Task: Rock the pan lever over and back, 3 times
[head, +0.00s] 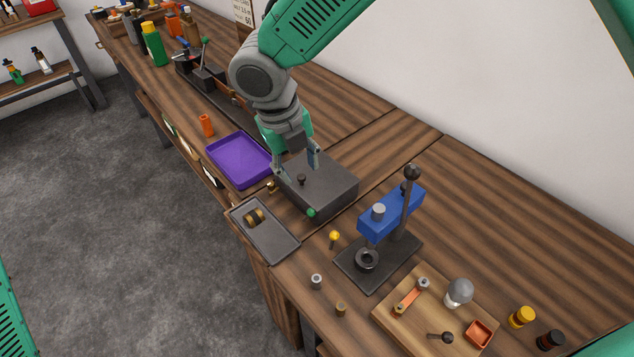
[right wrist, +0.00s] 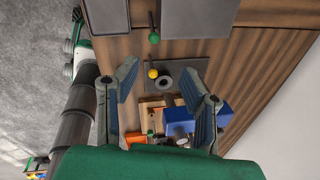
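A dark grey box (head: 330,190) stands on the bench with a small dark knob (head: 301,181) on its top. A green ball (head: 311,213) sits at its near lower edge; I take it for the end of the pan lever. In the right wrist view the green ball (right wrist: 154,38) ends a thin dark rod beside the box (right wrist: 200,18). My right gripper (head: 298,164) is above the far part of the box, pointing down, fingers apart and empty. In its wrist view the gripper (right wrist: 160,78) is open, apart from the ball. My left gripper is not in view.
A purple tray (head: 238,178) and a grey tray (head: 287,250) lie beside the box. A blue press (head: 376,222) with a tall lever stands to the right, behind a yellow-headed piece (head: 334,236). A wooden board (head: 395,330) holds several parts. The bench at the back right is clear.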

